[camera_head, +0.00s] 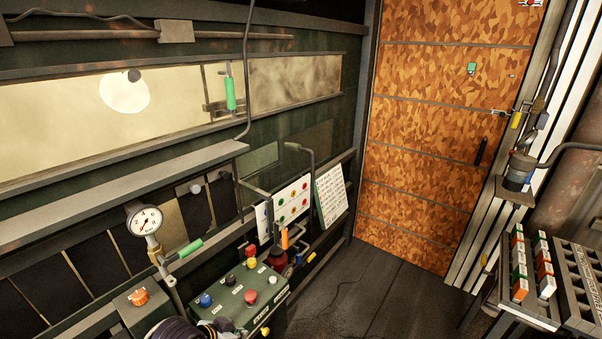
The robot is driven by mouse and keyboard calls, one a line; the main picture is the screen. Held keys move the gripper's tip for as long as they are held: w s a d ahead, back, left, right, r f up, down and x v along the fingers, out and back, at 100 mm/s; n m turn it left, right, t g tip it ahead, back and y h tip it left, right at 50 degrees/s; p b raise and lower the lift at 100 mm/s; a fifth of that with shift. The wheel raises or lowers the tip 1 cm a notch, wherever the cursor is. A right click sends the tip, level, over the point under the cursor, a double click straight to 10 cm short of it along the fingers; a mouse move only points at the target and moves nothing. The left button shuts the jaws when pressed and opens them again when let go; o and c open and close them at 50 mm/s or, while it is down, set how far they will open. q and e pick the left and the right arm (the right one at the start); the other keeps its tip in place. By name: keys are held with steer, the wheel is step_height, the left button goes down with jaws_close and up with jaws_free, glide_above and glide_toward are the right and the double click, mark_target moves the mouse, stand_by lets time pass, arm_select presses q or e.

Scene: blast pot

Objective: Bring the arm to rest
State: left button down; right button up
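Neither of my grippers can be made out in the head view. A dark ribbed shape shows at the bottom edge, left of centre, in front of the control box; I cannot tell what it is. The green control box (238,300) stands at the lower left with a red button (250,297), a blue knob (205,300) and a yellow knob (251,263) on top. An orange knob (139,297) sits on a smaller box to its left.
A pressure gauge (145,220) stands by the left wall. An orange-brown patterned door (430,120) closes the far end. A rack with coloured blocks (519,263) and a dark slotted tray (583,285) stand at the lower right. The dark floor (360,295) between is largely clear.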

arm_select(q)
steer(key=shift+s+a+n+g+y, duration=0.9)
steer(key=shift+s+a+n+y, duration=1.35)
steer(key=shift+s, duration=3.3)
step_height(320, 180, down, 34)
steer(key=s+a+g+h, duration=0.1)
steer(key=s+h, duration=0.1)
steer(key=s, duration=0.1)
steer(key=s+a+f, duration=0.2)
steer(key=s+f, duration=0.7)
steer(key=s, duration=0.2)
steer(key=s+a+f+m+g, duration=0.1)
steer(key=s+a+f, duration=0.1)
steer(key=s+f, duration=0.8)
steer(key=shift+s+g+y, duration=0.3)
steer(key=shift+s+y, duration=0.05)
steer(key=shift+s, duration=0.05)
steer(key=shift+s+a, duration=0.1)
steer(key=shift+s, duration=0.05)
